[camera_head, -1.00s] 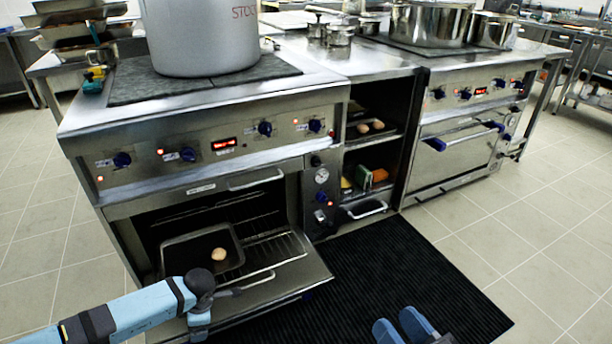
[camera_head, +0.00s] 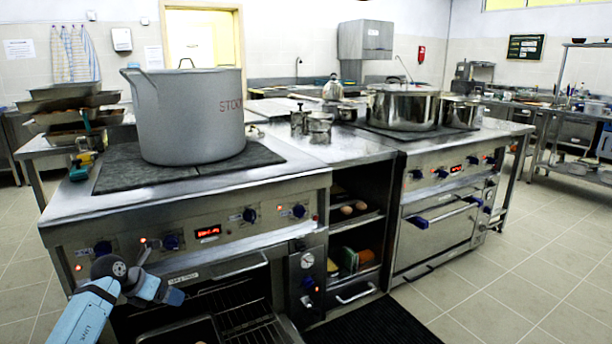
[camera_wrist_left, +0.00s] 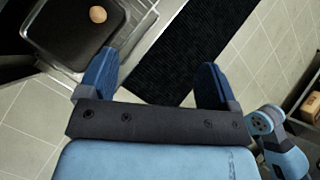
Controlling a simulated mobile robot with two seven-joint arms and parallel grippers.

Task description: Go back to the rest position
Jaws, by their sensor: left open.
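My left arm comes in at the lower left of the head view, in front of the left oven. My left gripper (camera_head: 172,296) is small and partly hidden there. In the left wrist view its two blue fingers (camera_wrist_left: 158,62) are wide apart with nothing between them. Beyond them that view shows a dark tray (camera_wrist_left: 60,38) with a brown egg (camera_wrist_left: 97,14) on it. My right gripper is not seen.
The left oven is open, with a wire rack (camera_head: 245,318) showing. A big grey stockpot (camera_head: 190,115) stands on the hob above. A black mat (camera_head: 385,325) lies on the floor. Shelves (camera_head: 358,225) sit between the two ovens. Tiled floor at right is clear.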

